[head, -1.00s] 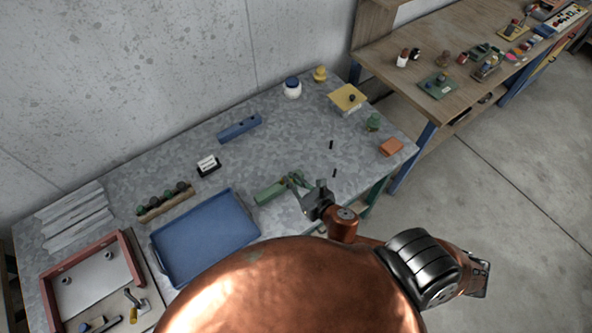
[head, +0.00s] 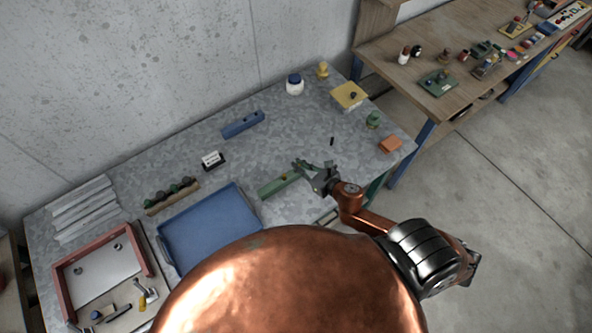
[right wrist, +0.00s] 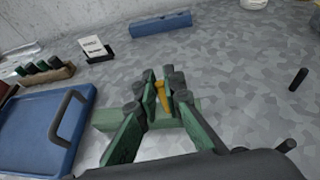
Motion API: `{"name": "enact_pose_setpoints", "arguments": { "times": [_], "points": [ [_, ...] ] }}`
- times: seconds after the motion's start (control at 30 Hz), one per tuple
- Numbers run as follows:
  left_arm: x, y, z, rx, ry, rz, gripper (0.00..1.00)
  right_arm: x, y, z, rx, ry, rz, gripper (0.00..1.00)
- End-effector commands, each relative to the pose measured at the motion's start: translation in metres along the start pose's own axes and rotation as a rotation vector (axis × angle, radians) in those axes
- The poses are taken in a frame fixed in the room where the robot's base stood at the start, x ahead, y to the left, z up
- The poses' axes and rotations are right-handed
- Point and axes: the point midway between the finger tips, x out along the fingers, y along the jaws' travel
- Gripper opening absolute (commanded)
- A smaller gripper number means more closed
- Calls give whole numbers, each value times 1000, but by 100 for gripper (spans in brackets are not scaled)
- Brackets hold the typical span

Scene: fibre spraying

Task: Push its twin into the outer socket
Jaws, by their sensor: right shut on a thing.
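My right gripper (head: 306,168) is over the right end of a long green block (head: 277,185) on the grey table. In the right wrist view its fingers (right wrist: 163,88) are closed around a small yellow-orange piece (right wrist: 162,98), mostly hidden between them. The green block (right wrist: 108,119) lies behind the fingers there. I cannot tell whether the piece touches the block. A blue block (head: 243,125) with dark holes on it lies farther back. My left gripper is out of view.
A blue tray (head: 246,203) lies left of the green block. A wooden rack (head: 157,209) with dark knobs and a small sign (head: 211,160) stand behind it.

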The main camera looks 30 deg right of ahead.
Motion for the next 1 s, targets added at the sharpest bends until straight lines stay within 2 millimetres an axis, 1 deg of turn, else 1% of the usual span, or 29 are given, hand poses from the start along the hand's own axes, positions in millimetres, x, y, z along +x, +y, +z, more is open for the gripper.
{"name": "enact_pose_setpoints", "arguments": {
  "times": [0.03, 0.13, 0.23, 0.47, 0.57, 0.7, 0.77, 0.83, 1.0],
  "points": [
    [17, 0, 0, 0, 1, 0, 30, 13, -2, -14, 1, 1, 1, 0],
    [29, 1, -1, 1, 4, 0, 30, 28, -7, -23, 1, 1, 0, 0],
    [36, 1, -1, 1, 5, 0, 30, 37, -10, -27, 1, 2, 0, 0],
    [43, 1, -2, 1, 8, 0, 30, 46, -14, -31, 1, 2, 0, 0],
    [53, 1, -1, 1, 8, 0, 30, 55, -16, -39, 1, 2, 0, 0],
    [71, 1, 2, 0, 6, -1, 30, 61, -15, -57, 3, 4, 1, 0],
    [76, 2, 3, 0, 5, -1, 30, 63, -15, -62, 2, 4, 1, 0],
    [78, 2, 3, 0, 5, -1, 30, 64, -15, -64, 2, 4, 1, 0],
    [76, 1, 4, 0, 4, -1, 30, 62, -15, -61, 1, 3, 1, 0]
  ]
}}
